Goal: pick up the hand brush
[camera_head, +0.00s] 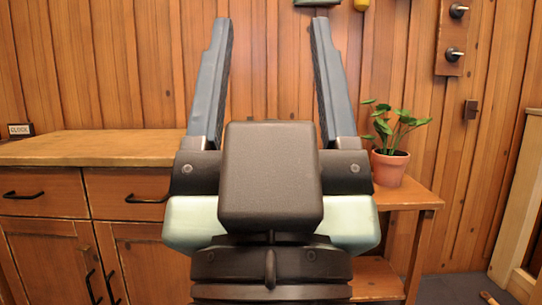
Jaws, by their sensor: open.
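My gripper (270,24) fills the middle of the head view, close to the camera, with its two long grey-blue fingers pointing up. The fingers stand wide apart, and only the wooden wall shows between them.
A potted plant (391,165) stands on a wooden side table (408,195) at right. Dark knobs on a board (452,38) hang on the plank wall.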

